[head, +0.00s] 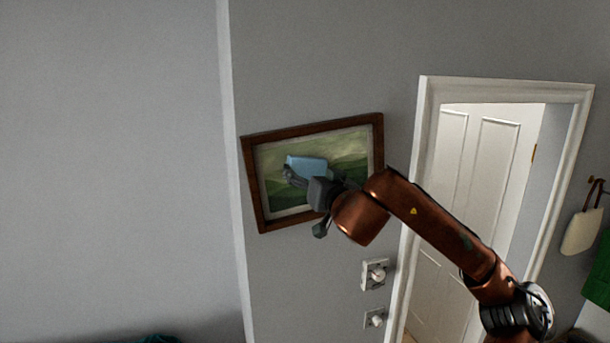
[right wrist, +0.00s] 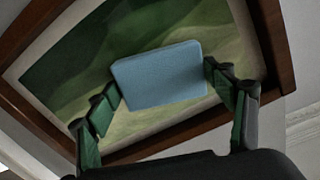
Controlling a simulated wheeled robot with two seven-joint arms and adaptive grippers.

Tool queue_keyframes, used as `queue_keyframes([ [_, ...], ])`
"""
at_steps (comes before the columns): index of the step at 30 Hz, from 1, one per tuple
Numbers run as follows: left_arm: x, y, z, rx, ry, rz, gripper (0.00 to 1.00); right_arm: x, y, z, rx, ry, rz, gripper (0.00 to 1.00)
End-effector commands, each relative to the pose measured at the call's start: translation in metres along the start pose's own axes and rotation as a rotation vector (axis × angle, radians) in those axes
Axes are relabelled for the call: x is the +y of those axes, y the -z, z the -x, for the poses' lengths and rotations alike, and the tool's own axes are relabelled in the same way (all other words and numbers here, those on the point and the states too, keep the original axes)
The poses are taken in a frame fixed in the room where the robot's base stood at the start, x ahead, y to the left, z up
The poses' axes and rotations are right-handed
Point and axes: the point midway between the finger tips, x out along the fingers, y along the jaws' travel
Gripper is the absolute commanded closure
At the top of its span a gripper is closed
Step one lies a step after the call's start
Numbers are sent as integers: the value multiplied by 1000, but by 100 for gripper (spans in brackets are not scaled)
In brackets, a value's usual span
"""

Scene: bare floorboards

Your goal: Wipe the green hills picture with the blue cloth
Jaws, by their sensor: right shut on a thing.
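The green hills picture (head: 348,145) hangs on the grey wall in a dark wooden frame with a pale mount. The blue cloth (head: 307,165), a folded pad, is in front of the picture's middle. In the right wrist view the cloth (right wrist: 160,75) sits between the fingertips of my right gripper (right wrist: 165,85), with the picture (right wrist: 75,80) behind it. My right gripper (head: 297,176) is shut on the cloth. I cannot tell whether the cloth touches the picture surface. The gripper and forearm hide the picture's lower right part. My left gripper is not in view.
A white door frame (head: 422,150) with a white panelled door (head: 470,160) stands right of the picture. Two white wall fittings (head: 374,274) with knobs or plugs are below it. A cream bag (head: 581,232) hangs at the far right. The wall left of the picture is bare.

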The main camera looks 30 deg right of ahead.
Motion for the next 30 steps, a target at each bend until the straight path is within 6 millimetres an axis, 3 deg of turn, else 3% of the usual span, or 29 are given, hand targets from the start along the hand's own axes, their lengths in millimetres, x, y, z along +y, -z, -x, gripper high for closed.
queue_keyframes([
  [6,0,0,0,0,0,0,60,19,6,-2,1,-4,-1,44],
  [13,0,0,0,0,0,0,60,25,8,-2,1,-3,-1,44],
  [30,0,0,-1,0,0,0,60,62,18,-2,0,-5,0,44],
])
